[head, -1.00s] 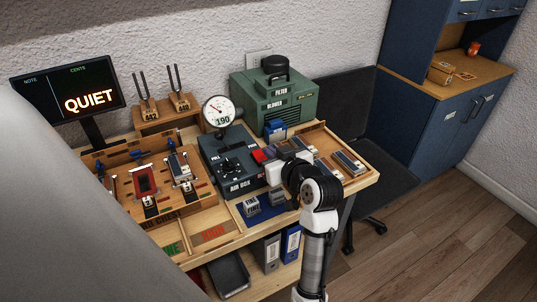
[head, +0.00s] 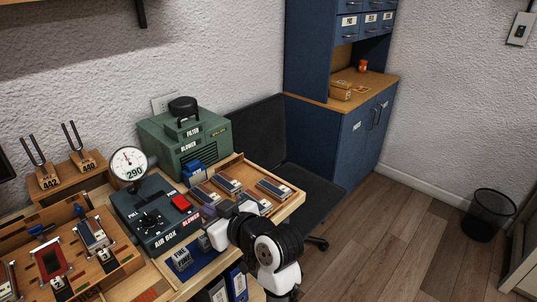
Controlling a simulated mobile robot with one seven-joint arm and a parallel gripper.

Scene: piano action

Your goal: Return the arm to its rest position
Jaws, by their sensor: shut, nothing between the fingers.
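My arm rises from the bottom of the head view, with its white and black wrist in front of the desk's right part. My gripper (head: 217,232) points left, near the front of the air box (head: 150,212) and the reed tray. It is shut and holds nothing. Its fingertips are small and partly lost against the things behind. I cannot tell how far above the desk it is.
A wooden tray with several reed blocks (head: 272,187) lies behind my arm. The green blower (head: 184,140) and round gauge (head: 129,163), reading 290, stand further back. A black chair (head: 247,132) is right of the desk. Open wooden floor (head: 385,235) lies right, with a wire bin (head: 487,214).

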